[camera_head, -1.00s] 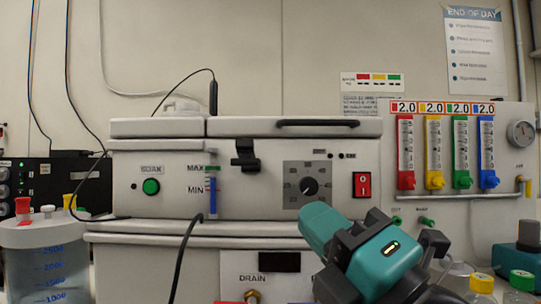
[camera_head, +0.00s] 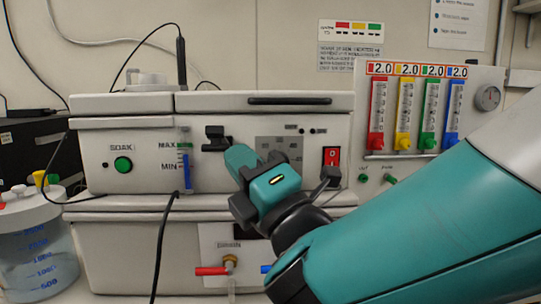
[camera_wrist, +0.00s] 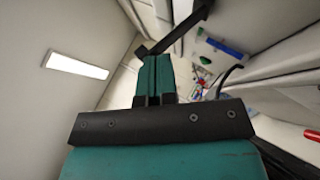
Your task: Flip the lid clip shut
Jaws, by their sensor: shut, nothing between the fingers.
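The lid clip (camera_head: 215,138) is a small black latch on the front of the white bath unit (camera_head: 128,190), just below the lid's front edge. It appears to stick out from the front face. The white lid (camera_head: 225,102) lies down on the unit. My gripper (camera_head: 232,152) is shut and empty, its teal fingers pointing up and left, with the tips just right of and slightly below the clip. I cannot tell whether they touch. In the wrist view, my shut fingers (camera_wrist: 154,62) end beside a dark slanted bar (camera_wrist: 178,30), which may be the clip.
A dial (camera_head: 278,155), partly behind my gripper, and a red power switch (camera_head: 331,157) sit to the right. Coloured flow meters (camera_head: 415,115) stand further right. A level gauge (camera_head: 185,168) and a black cable (camera_head: 163,235) are to the left. A drain valve (camera_head: 229,262) is below.

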